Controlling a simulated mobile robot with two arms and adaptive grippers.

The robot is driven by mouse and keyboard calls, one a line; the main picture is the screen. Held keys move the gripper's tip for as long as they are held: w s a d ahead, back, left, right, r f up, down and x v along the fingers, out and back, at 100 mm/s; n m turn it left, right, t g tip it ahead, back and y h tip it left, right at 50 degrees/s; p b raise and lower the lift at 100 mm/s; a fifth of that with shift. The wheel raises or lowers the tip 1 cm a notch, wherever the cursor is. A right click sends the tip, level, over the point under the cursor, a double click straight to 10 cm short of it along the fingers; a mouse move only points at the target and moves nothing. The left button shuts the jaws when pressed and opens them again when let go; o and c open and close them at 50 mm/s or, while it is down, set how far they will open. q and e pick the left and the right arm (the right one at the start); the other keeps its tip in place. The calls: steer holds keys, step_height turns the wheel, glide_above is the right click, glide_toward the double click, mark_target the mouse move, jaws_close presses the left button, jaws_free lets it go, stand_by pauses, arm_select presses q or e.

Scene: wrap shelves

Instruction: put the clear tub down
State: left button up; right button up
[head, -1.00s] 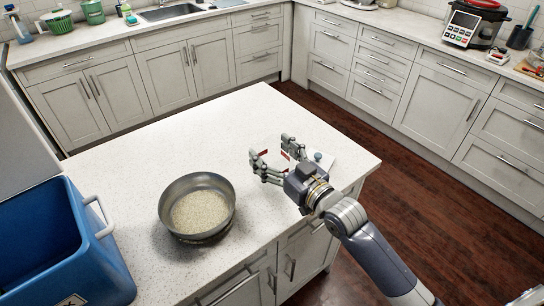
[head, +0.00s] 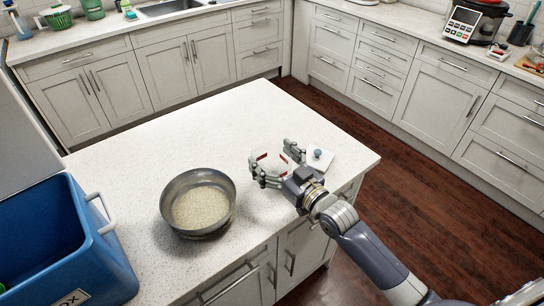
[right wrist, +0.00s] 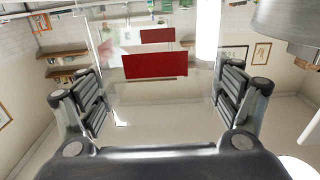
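The clear tub (head: 276,166) is see-through with red marks and shows faintly between the fingers of my right gripper (head: 272,163) in the head view. In the right wrist view the clear tub (right wrist: 155,95) fills the space between the two spread fingers, with a red label on it. The fingers lie along its sides and appear closed on it. The tub is low over or on the white island top (head: 190,140); I cannot tell whether its base touches. My left gripper is not in view.
A grey pan (head: 198,205) of pale grains stands left of my right gripper. A white lid-like square with a blue-grey knob (head: 319,157) lies just right of the gripper. A blue cooler box (head: 75,245) stands at the left. The island's far part is clear.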

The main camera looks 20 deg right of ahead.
stand_by(0.3)
steer(key=shift+r, duration=0.2)
steer(key=shift+s+d+f, duration=0.1)
steer(key=shift+s+f, duration=0.05)
steer(key=shift+s, duration=0.15)
steer(key=b+v, duration=0.2)
steer(key=v, duration=0.9)
steer(key=shift+s, duration=0.2)
